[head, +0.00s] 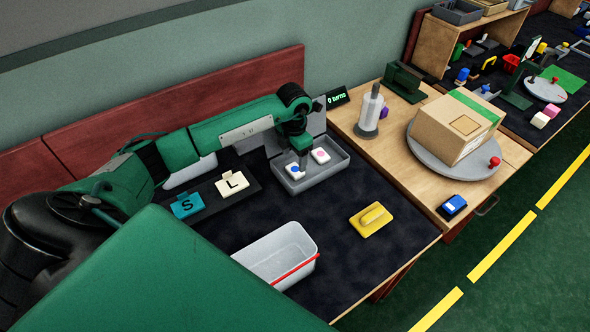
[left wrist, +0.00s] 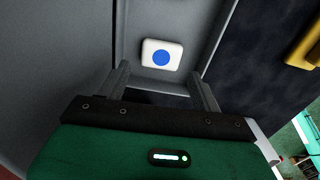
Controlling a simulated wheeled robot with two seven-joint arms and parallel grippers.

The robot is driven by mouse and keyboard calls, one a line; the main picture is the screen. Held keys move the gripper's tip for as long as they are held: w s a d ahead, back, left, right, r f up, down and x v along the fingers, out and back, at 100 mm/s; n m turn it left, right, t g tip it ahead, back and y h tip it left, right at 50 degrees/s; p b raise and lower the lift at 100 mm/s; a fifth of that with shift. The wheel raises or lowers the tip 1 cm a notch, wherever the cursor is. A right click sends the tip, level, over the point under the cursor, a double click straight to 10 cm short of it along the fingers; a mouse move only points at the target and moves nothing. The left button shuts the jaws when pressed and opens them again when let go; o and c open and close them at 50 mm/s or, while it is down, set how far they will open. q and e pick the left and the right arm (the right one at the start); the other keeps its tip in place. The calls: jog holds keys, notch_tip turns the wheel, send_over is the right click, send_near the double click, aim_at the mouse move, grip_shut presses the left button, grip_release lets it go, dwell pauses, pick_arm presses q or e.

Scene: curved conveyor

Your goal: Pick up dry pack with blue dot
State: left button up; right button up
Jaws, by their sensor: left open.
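The white pack with a blue dot (head: 294,171) lies in a grey tray (head: 318,181) on the dark mat. A second white pack with a pink mark (head: 320,156) lies beside it in the tray. My left gripper (head: 303,168) is over the tray, pointing down near the blue-dot pack. In the left wrist view the blue-dot pack (left wrist: 161,54) lies just beyond and between the two open fingers (left wrist: 164,85), with nothing held. I cannot tell the exact height of the fingertips over it. My right gripper is not in view.
A black holder with a blue "S" card (head: 187,205) and a white "L" card (head: 232,184) stands left of the tray. A clear bin with a red stripe (head: 303,268) is in front. A yellow handled block (head: 371,219) lies to the right. A cardboard box (head: 443,135) sits on a round turntable.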

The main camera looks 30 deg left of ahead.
aim_at(296, 168)
pick_arm(q)
jog(key=f, duration=0.3)
jog(key=f+p, duration=0.1)
jog(key=f, duration=0.1)
jog(key=shift+w+d, duration=0.2)
jog(key=shift+w, duration=0.15)
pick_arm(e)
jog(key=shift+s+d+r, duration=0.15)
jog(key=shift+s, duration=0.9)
pick_arm(q)
jog(key=c, duration=0.7)
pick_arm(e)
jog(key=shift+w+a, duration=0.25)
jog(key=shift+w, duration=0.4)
pick_arm(q)
jog(key=shift+r, duration=0.1)
jog(key=shift+c, duration=0.2)
